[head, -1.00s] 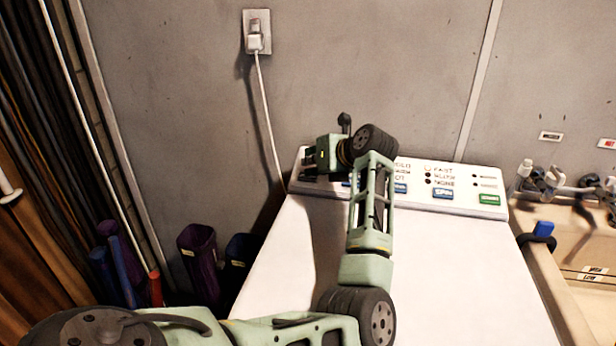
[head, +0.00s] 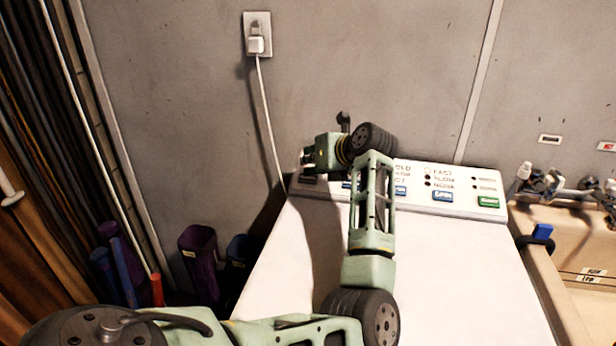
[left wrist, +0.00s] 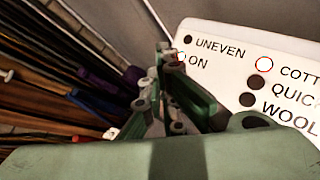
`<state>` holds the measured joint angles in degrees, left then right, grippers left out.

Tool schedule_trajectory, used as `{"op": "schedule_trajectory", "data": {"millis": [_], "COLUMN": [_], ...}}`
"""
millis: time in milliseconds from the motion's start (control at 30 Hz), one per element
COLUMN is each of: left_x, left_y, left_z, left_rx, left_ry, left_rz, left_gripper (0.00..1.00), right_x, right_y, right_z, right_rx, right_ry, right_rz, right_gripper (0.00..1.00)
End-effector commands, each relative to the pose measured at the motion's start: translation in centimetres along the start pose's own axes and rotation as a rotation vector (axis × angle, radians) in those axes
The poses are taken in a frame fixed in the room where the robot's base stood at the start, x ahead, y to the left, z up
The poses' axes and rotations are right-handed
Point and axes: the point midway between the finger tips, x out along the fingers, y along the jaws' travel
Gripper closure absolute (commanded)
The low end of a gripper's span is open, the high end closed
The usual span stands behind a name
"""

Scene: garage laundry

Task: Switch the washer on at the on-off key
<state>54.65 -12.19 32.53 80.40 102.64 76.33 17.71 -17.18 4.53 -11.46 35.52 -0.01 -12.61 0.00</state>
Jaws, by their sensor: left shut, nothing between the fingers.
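The washer (head: 270,270) stands against the wall, its white control panel (head: 465,181) along the back edge. My left gripper (head: 305,158) is shut and empty over the panel's left end. In the left wrist view its fingertips (left wrist: 160,60) are beside the panel's left edge, near the small ON lamp (left wrist: 180,57), which looks bright. The UNEVEN lamp (left wrist: 188,39) above it is dark. A dark patch (head: 312,181) shows on the panel below the gripper; I cannot tell whether it is the on-off key. My left arm hides part of the panel. My right gripper is not in view.
A white plug and cord (head: 256,45) hang on the wall above the washer. Purple and blue containers (head: 198,252) stand at the left. A sink with taps (head: 560,182) is at the right. The washer's top is clear apart from my arm above it.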

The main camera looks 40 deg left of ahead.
Motion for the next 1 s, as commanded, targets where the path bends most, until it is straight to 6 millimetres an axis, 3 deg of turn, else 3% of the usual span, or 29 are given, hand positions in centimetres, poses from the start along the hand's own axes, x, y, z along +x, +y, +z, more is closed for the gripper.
{"op": "schedule_trajectory", "data": {"millis": [267, 767, 1000], "left_x": [-0.2, -3.4, -3.5], "left_y": [0.1, 2.3, 2.5], "left_z": [0.2, 2.5, 2.6], "left_rx": [-0.001, -0.001, -0.001], "left_ry": [-0.002, -0.002, -0.002], "left_rz": [-0.001, -0.001, -0.001], "left_gripper": [1.00, 1.00, 1.00], "right_x": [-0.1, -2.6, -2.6], "right_y": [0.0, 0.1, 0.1], "right_z": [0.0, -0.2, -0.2], "right_rx": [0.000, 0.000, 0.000], "right_ry": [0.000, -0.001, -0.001], "right_rz": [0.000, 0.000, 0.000], "right_gripper": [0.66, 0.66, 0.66]}}
